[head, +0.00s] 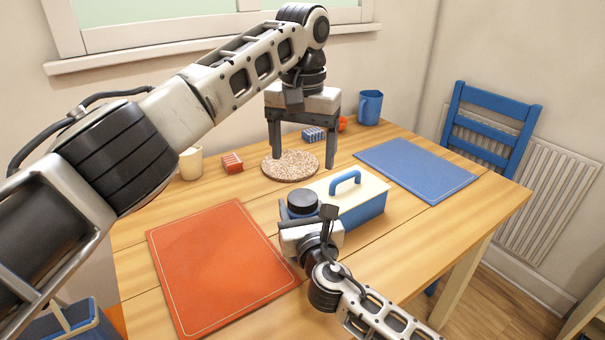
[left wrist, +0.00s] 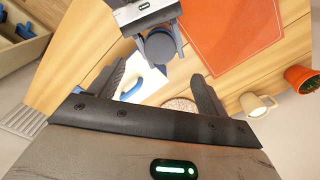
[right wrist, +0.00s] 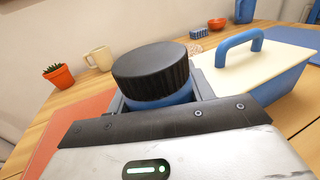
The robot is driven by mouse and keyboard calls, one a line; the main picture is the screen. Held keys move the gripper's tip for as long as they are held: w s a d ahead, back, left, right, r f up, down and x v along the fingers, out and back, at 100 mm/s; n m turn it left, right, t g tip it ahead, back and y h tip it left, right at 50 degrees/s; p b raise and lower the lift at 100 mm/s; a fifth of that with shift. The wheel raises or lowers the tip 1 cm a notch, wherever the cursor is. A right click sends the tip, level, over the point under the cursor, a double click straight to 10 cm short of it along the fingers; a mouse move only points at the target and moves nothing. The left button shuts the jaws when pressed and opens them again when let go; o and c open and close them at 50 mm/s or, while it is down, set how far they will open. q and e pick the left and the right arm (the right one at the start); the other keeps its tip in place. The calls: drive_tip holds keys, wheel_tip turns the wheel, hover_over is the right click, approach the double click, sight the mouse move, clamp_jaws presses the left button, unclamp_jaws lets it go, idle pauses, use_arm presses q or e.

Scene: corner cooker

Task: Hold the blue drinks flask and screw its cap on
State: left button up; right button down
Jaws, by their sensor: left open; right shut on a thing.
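The blue flask (right wrist: 165,98) is upright with its black ribbed cap (right wrist: 152,64) sitting on top; how tightly it is screwed I cannot tell. The cap also shows in the head view (head: 302,202). My left gripper (head: 303,160) is open and empty, fingers pointing down, farther back above the table near the round cork mat. In the left wrist view the cap (left wrist: 160,45) lies beyond the open fingers, apart from them. The flask's lower body is hidden.
A blue box with a cream lid (head: 365,190) and blue handle stands right beside the flask. A red mat (head: 215,260) lies left, a blue mat (head: 415,168) right. The cork mat (head: 290,168), cream mug (head: 190,163), red block (head: 232,163) and blue mug (head: 370,106) are behind.

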use_arm(q)
wheel_tip(320, 180, up, 3)
drive_tip(key=shift+f, duration=0.15)
use_arm(e)
drive_tip(key=c, duration=0.5)
unclamp_jaws()
drive_tip(key=shift+f, duration=0.1)
use_arm(q)
drive_tip(key=shift+r+p, duration=0.5)
drive_tip(key=shift+p, duration=0.05)
use_arm(e)
drive_tip(key=v, duration=1.6)
